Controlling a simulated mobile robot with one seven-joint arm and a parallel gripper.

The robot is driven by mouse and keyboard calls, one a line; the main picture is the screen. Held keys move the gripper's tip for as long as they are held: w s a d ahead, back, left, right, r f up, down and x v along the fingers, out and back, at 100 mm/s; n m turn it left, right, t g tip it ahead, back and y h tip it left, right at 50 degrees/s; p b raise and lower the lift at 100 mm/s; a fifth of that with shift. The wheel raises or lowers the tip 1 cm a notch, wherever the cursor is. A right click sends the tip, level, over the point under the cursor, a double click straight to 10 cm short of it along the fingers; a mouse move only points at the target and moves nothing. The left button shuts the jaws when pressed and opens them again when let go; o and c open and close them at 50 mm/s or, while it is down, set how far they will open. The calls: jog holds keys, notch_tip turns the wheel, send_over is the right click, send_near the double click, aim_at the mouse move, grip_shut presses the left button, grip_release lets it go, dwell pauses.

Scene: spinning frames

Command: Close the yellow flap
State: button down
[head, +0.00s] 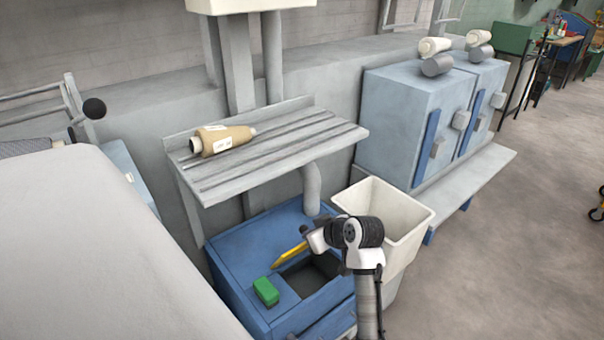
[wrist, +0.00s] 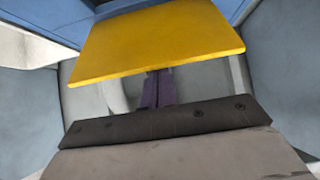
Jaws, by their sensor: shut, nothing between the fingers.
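The yellow flap (head: 288,256) shows edge-on in the head view, raised and tilted over a dark square opening in the top of the blue cabinet (head: 240,246). In the wrist view the yellow flap (wrist: 155,42) is a broad plate across the upper middle. My gripper (head: 305,232) is beside the flap's upper right end in the head view. In the wrist view my gripper (wrist: 157,88) is shut and empty, and the flap covers the ends of its dark fingers. Whether they touch the flap I cannot tell.
A green block (head: 266,291) sits on the cabinet top, left of the opening. A cream bin (head: 385,215) stands close on the right. A grey slatted shelf (head: 270,150) with a tan yarn cone (head: 222,140) hangs above and behind.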

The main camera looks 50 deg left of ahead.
jog(key=shift+s+d+f+y+b, duration=0.1)
jog(key=shift+d+f+y+b, duration=0.8)
jog(key=shift+d+f+b, duration=1.25)
jog(key=shift+s+d+f+y+b, duration=0.1)
jog(key=shift+d+f+y+b, duration=0.8)
jog(key=shift+d+f+b, duration=1.25)
jog(key=shift+a+r+b, duration=0.35)
jog(key=shift+a, duration=0.2)
